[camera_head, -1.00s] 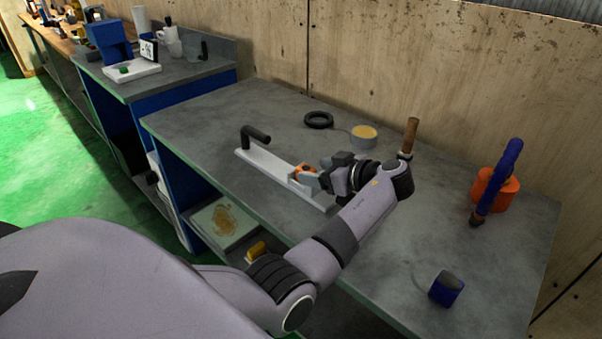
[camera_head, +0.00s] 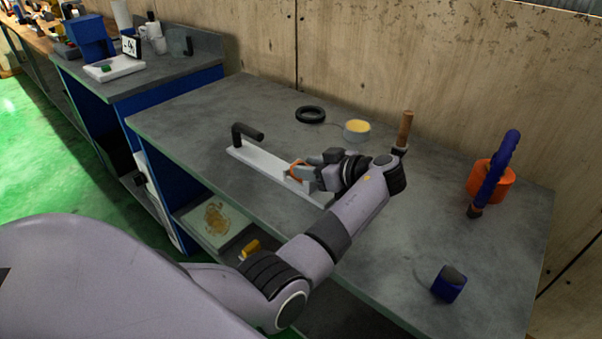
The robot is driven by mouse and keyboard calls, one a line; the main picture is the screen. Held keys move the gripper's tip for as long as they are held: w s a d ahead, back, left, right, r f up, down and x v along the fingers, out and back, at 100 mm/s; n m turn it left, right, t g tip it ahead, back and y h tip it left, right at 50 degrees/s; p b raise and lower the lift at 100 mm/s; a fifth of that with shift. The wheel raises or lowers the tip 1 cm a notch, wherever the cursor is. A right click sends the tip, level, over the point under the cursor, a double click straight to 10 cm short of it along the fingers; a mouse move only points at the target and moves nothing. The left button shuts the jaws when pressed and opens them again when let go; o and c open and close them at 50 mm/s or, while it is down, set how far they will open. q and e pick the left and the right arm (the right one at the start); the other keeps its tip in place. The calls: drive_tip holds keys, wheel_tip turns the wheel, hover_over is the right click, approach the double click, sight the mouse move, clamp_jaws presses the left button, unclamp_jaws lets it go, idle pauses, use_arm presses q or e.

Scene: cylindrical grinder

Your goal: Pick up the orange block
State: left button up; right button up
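A small orange block (camera_head: 295,171) sits at the right part of a long light-grey fixture (camera_head: 262,164) on the grey workbench. My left gripper (camera_head: 303,169) is right at the block, its fingers covering part of it. Whether the fingers are closed on the block or only beside it cannot be told. My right gripper is not in view.
A black handle (camera_head: 247,134) rises from the fixture's left end. A black ring (camera_head: 310,115), a yellow-topped tin (camera_head: 356,130) and a wooden handle (camera_head: 404,129) stand behind. An orange cylinder (camera_head: 490,182) with a blue tool and a dark blue item (camera_head: 449,284) are at right.

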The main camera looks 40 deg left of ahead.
use_arm(q)
drive_tip(key=shift+c, duration=0.9)
